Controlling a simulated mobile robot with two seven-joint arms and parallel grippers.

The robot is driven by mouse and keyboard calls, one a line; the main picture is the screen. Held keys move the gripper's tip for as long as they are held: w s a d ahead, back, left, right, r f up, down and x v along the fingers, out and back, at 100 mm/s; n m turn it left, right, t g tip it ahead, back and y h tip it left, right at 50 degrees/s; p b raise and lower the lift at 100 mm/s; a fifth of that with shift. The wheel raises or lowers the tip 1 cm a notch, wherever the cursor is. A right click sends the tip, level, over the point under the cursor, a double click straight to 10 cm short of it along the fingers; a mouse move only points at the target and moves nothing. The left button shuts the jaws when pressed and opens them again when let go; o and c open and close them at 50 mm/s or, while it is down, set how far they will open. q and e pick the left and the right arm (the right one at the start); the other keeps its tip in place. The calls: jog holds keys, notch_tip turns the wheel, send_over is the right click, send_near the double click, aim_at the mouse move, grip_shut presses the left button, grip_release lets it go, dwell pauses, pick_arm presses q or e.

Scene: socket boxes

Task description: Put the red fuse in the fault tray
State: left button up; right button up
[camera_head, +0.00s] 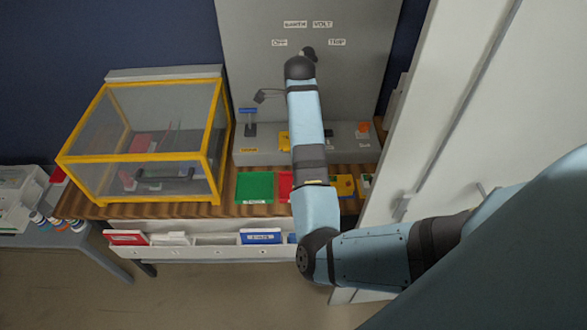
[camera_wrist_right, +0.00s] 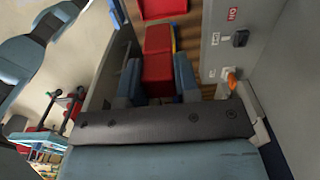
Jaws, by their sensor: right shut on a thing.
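The red fuse (camera_wrist_right: 157,72) sits between the two fingers of my right gripper (camera_wrist_right: 158,88) in the right wrist view. The gripper is shut on it. A red tray (camera_wrist_right: 163,8) shows past the fuse at the top of that view, apart from the fingers. In the head view a red tray (camera_head: 285,186) lies on the wooden bench, partly hidden by my right arm; I cannot read its label. A green tray (camera_head: 254,187) lies to its left. My right gripper and the fuse are hidden behind my arm in the head view. My left gripper is not in view.
A clear box with a yellow frame (camera_head: 143,157) stands at the bench's left. A grey ledge (camera_head: 335,150) with a blue part (camera_head: 248,111) and an orange part (camera_head: 364,127) runs along the back, below an upright panel (camera_head: 350,70). A white door (camera_head: 445,120) stands at the right.

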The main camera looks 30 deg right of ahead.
jog(key=f+b, duration=0.1)
jog(key=f, duration=0.2)
jog(key=f+b, duration=0.2)
jog(key=f, duration=0.2)
jog(key=shift+s+f, duration=0.2)
jog(key=shift+f, duration=0.05)
notch_tip(320, 180, down, 13)
jog(key=b, duration=1)
jog(key=shift+w+r+b, duration=0.1)
jog(key=shift+r+b, duration=0.05)
jog(key=shift+b, duration=0.25)
jog(key=shift+r, duration=0.1)
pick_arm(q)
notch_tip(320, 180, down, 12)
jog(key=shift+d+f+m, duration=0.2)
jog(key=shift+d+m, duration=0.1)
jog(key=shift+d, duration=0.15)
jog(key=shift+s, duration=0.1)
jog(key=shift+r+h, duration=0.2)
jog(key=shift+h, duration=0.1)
pick_arm(e)
jog(key=o, duration=0.9)
